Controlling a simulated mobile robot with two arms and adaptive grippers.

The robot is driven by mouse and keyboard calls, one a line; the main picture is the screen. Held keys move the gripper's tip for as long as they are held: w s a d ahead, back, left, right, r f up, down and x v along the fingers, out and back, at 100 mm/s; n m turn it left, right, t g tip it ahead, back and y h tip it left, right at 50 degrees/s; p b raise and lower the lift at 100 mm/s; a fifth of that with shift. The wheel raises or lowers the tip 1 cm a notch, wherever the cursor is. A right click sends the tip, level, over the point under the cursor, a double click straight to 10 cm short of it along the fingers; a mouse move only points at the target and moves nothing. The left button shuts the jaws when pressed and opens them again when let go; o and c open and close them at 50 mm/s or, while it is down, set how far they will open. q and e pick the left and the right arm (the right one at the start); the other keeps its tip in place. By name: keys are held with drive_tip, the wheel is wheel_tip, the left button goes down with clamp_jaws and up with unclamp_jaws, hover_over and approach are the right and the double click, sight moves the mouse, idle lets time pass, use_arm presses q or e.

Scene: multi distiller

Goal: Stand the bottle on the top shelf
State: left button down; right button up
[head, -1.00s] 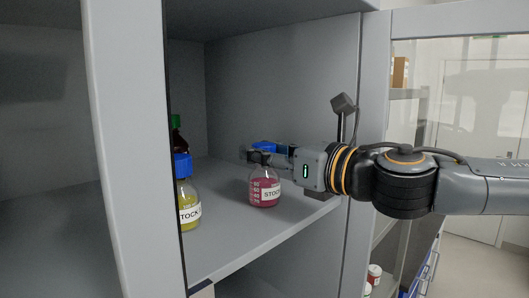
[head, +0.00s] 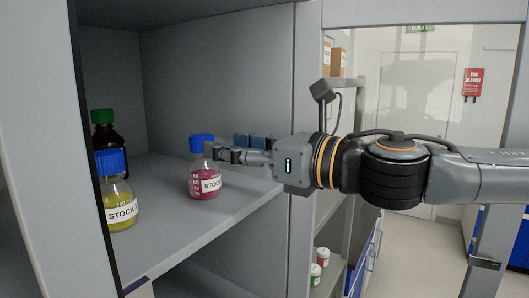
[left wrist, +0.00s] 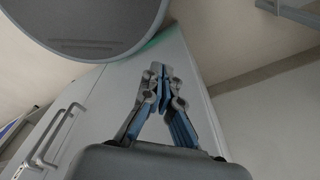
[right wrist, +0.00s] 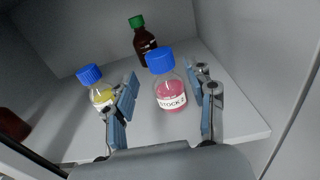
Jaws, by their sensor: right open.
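A bottle with pink liquid, a blue cap and a STOCK label (head: 205,182) stands upright on the cabinet shelf (head: 185,232). It also shows in the right wrist view (right wrist: 171,92), ahead of and between the spread fingers. My right gripper (head: 243,150) is open and empty just to the right of this bottle in the head view, at about its neck height; whether a finger touches it I cannot tell. My left gripper (left wrist: 162,82) shows only in the left wrist view, its fingertips together with nothing between them, away from the bottle.
A yellow-liquid bottle with a blue cap (head: 118,205) stands left on the same shelf, near the front. A dark brown bottle with a green cap (head: 108,132) stands behind it. The shelf right of the pink bottle is bare; a cabinet side wall (head: 307,80) bounds it.

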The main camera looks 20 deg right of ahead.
drive_tip(key=v, duration=0.5)
drive_tip(key=shift+s, duration=0.1)
idle(0.6)
